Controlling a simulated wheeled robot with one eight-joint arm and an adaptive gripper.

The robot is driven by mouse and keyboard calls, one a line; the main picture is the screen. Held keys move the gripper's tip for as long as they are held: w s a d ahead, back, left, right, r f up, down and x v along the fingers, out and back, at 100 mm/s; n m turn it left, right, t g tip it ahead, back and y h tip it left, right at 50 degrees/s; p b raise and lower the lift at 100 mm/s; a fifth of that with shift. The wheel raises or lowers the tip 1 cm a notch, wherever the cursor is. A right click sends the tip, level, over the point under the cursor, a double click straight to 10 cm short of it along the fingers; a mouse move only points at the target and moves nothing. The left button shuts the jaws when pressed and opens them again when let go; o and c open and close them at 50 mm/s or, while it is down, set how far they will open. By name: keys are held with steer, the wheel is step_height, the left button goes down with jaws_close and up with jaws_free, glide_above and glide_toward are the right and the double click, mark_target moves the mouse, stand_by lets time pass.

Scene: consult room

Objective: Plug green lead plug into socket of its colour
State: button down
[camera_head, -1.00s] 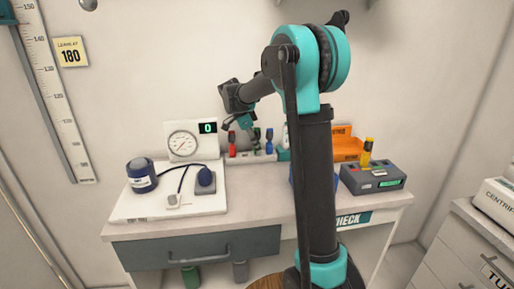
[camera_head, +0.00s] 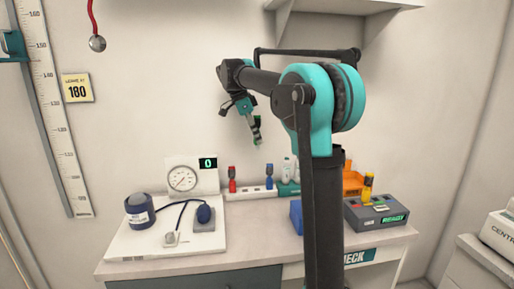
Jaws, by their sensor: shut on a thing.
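My gripper (camera_head: 248,112) is shut on the green lead plug (camera_head: 257,131) and holds it up in the air, slightly tilted, in front of the wall. The plug hangs below the fingers, well above the white rack (camera_head: 250,194). A red plug (camera_head: 232,178) and a blue plug (camera_head: 269,175) stand upright in the rack, with a gap between them. The dark grey socket box (camera_head: 375,222) sits at the right of the desk, with a lit green display. A yellow plug (camera_head: 368,186) stands upright on it.
A shelf (camera_head: 335,6) juts from the wall above.

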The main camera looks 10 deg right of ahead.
mark_target(257, 124)
steer(key=shift+r, duration=2.3)
